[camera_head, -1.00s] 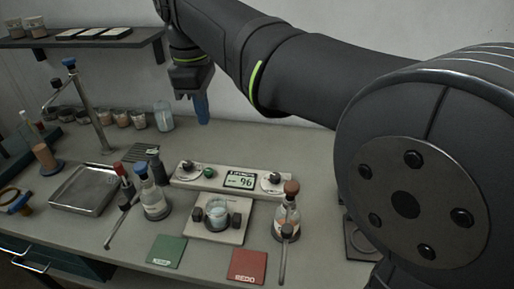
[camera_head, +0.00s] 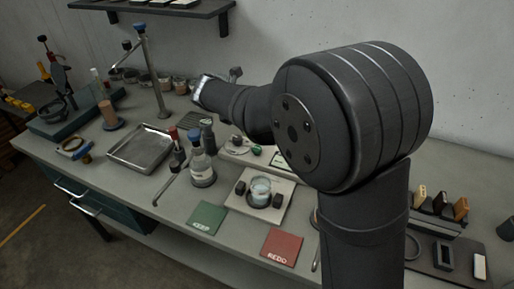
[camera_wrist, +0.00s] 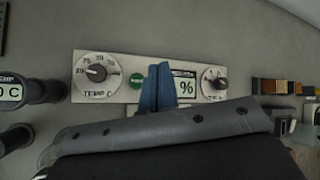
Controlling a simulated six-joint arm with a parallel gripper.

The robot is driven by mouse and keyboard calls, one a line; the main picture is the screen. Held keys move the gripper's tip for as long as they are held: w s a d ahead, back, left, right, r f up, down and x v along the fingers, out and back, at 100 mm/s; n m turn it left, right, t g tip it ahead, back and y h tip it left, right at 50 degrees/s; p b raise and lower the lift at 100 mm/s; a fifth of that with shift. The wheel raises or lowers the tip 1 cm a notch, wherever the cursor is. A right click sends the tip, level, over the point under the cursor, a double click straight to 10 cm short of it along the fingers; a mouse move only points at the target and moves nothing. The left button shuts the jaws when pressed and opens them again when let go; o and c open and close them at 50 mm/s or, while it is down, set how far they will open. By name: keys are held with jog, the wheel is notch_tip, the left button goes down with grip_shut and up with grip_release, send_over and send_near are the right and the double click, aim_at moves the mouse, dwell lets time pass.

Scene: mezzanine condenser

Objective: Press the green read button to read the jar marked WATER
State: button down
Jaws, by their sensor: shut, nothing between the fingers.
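The green read button (camera_wrist: 137,80) sits on the pale control panel (camera_wrist: 125,60), between the TEMP C dial (camera_wrist: 96,72) and the display (camera_wrist: 186,86). My gripper (camera_wrist: 158,68) shows as blue fingers held together, empty, just right of the button in the wrist view. Whether they touch the panel I cannot tell. In the head view the button (camera_head: 258,149) is seen beside my arm, and my fingers are not discernible. A jar with pale blue contents (camera_head: 261,190) stands in the pale holder (camera_head: 262,213) before the panel. I can read no WATER mark on it.
A blue-capped flask (camera_head: 202,168) stands left of the holder. A green mat (camera_head: 207,217) and a red REDO mat (camera_head: 282,246) lie in front. A metal tray (camera_head: 140,149) is further left. My arm hides the panel's right part in the head view.

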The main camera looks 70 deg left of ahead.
aim_at(255, 150)
jog(key=shift+a+f+n, duration=0.15)
jog(key=shift+n, duration=0.15)
jog(key=shift+f, duration=4.4)
jog(key=shift+f, duration=0.1)
jog(key=shift+f, duration=0.35)
jog(key=shift+f, duration=0.65)
jog(key=shift+r, duration=1.1)
